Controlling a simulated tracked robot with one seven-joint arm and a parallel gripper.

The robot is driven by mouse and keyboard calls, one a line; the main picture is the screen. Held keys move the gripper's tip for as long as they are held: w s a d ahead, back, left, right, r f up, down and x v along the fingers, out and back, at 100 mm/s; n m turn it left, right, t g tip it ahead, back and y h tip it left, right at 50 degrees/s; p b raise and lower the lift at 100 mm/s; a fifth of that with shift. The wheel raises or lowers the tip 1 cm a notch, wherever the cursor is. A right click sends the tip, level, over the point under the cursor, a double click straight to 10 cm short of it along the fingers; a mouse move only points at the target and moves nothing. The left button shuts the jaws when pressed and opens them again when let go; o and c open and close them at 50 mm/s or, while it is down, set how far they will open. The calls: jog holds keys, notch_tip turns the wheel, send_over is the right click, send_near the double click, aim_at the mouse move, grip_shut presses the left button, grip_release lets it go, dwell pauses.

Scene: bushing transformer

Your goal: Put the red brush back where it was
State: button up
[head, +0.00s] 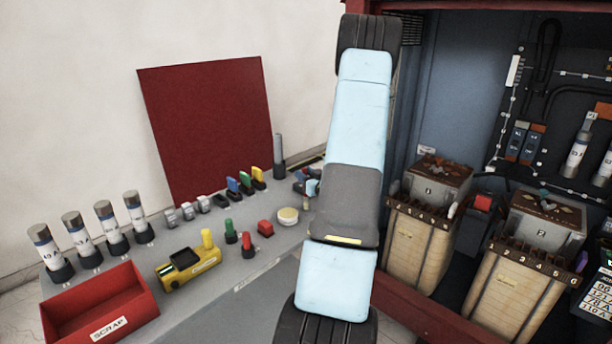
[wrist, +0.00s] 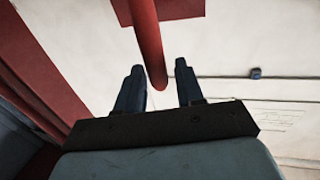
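My gripper (wrist: 160,72) shows in the wrist view with its two dark blue fingers spread apart. A red rod (wrist: 150,45) comes down from the top edge, and its rounded end lies in the gap between the fingers. I cannot tell whether the rod is the red brush, or whether it touches a finger. A small upright red piece with a dark base (head: 247,244) stands on the grey bench, beside a similar green one (head: 229,231). I cannot tell whether it is a brush.
The grey bench (head: 210,316) also holds a red scrap bin (head: 110,325), a yellow meter (head: 188,270), a red block (head: 265,228), a round tin (head: 288,215) and several bushings. A dark red panel (head: 205,125) leans behind. Two transformers (head: 415,250) (head: 515,290) stand in the cabinet at right.

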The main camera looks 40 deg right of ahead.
jog(key=shift+o, duration=1.1)
jog(key=s+a, duration=0.2)
jog(key=s, duration=1.2)
jog(key=w+a+r+n+g, duration=0.2)
jog(key=w+a+r+g, duration=0.2)
jog(key=w+a+r, duration=0.3)
jog(key=w+a+r+g+h, duration=0.1)
jog(key=w+a+r+g, duration=0.15)
jog(key=a+r, duration=0.45)
jog(key=s+a+r+g+y, duration=0.2)
jog(key=s+a+r, duration=0.2)
jog(key=s+a, duration=0.6)
jog(key=s+a+r+g+y, duration=0.2)
jog(key=s+a+r, duration=0.3)
jog(key=s+a, duration=0.6)
jog(key=a+g, duration=0.1)
jog(key=a, duration=0.1)
jog(key=shift+s+a+g, duration=0.2)
jog(key=shift+a+g, duration=0.15)
jog(key=shift+a, duration=0.05)
